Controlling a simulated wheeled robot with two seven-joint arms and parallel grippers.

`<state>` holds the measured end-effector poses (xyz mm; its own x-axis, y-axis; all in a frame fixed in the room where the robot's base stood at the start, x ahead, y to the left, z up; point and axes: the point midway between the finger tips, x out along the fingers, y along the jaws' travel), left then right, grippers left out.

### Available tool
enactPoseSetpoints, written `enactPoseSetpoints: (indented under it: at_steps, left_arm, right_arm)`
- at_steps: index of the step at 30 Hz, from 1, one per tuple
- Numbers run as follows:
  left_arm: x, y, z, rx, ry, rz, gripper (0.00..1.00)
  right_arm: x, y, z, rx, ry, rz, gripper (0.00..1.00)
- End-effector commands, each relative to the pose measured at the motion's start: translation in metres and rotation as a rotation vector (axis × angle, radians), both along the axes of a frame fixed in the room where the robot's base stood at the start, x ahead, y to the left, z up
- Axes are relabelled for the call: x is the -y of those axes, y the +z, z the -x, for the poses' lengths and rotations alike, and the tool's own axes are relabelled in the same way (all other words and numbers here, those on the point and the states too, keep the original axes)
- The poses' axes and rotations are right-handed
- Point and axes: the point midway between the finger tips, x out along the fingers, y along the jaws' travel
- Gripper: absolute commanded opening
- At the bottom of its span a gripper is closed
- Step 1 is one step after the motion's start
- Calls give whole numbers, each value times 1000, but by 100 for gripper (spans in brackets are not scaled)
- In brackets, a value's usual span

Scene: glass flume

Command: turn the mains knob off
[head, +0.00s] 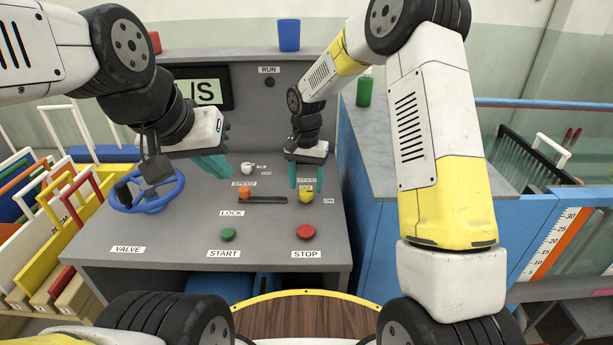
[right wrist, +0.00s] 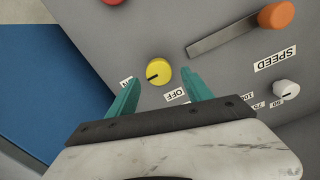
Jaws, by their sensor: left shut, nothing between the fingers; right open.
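The yellow round knob (head: 306,197) is on the grey console's right part, with OFF and ON labels beside it. In the right wrist view the yellow knob (right wrist: 158,72) has a black pointer line aimed toward the ON label (right wrist: 126,82); the OFF label (right wrist: 176,95) is below it. I take it as the mains knob; its name label is too small to read surely. My right gripper (head: 306,188) is open, its teal fingers (right wrist: 163,83) on either side of the knob in the picture; contact cannot be told. My left gripper (head: 222,174) is shut and empty above the console's left part.
An orange slider knob (head: 244,193) and its slot lie left of the yellow knob, with a white knob (head: 247,168) behind. A red STOP button (head: 306,232) and green START button (head: 228,235) are in front. A blue valve wheel (head: 150,205) is at left.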

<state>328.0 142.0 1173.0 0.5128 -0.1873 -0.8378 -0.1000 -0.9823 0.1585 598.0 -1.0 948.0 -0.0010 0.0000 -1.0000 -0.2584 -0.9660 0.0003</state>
Motion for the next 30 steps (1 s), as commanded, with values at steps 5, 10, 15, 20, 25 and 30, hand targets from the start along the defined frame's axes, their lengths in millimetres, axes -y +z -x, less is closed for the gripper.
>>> enactPoseSetpoints:
  at_steps: [5, 10, 15, 20, 25, 30]
  left_arm:
    - [0, 0, 0, 0, 0, 0, 0]
    - [0, 0, 0, 0, 0, 0, 0]
    - [0, 0, 0, 0, 0, 0, 0]
    - [0, 0, 0, 0, 0, 0, 0]
    - [0, 0, 0, 0, 0, 0, 0]
    - [0, 0, 0, 0, 0, 0, 0]
  right_arm:
    - [0, -19, 0, 0, 0, 1, 59]
    - [0, -24, 0, 1, 0, 0, 59]
    - [0, -24, 0, 1, 0, 0, 59]
    - [0, -24, 0, 1, 0, 0, 27]
    - [0, -24, 0, 1, 0, 0, 0]
    - [0, -23, 0, 1, 9, 0, 0]
